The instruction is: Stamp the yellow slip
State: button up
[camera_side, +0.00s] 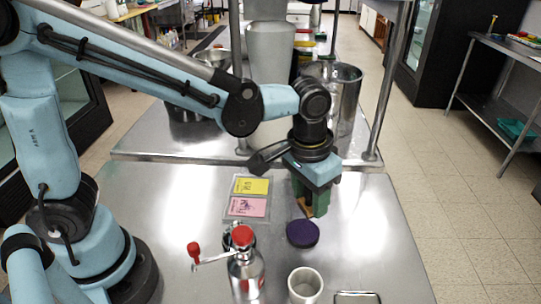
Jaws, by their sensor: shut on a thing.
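The yellow slip (250,186) lies flat on the steel table, at the top of a pale holder (232,212), just above a pink slip (247,207). Both slips carry dark print, too small to read. My gripper (308,199), with green fingers, points down to the right of the slips. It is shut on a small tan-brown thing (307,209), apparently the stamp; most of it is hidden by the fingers. A dark purple round pad (302,234) lies just below the gripper in the picture. Whether the held thing touches the pad I cannot tell.
A metal canister with a red knob and crank (243,267) stands below the slips. A white cup (305,284) and a metal wire handle (357,297) are at the front edge of the picture. Large metal pots (345,95) stand on the shelf behind. The table's right side is clear.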

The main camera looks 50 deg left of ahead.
aim_at(305, 229)
jog(key=n, duration=0.1)
jog(key=a+f+n, duration=0.1)
jog(key=n, duration=0.1)
jog(key=shift+w+a+f+n, duration=0.1)
jog(key=shift+w+n, duration=0.2)
jog(key=shift+w, duration=0.05)
jog(key=shift+f, duration=3)
jog(key=shift+c, duration=0.5)
jog(key=shift+f, duration=0.55)
jog(key=shift+r, duration=0.1)
jog(key=shift+r, duration=3.45)
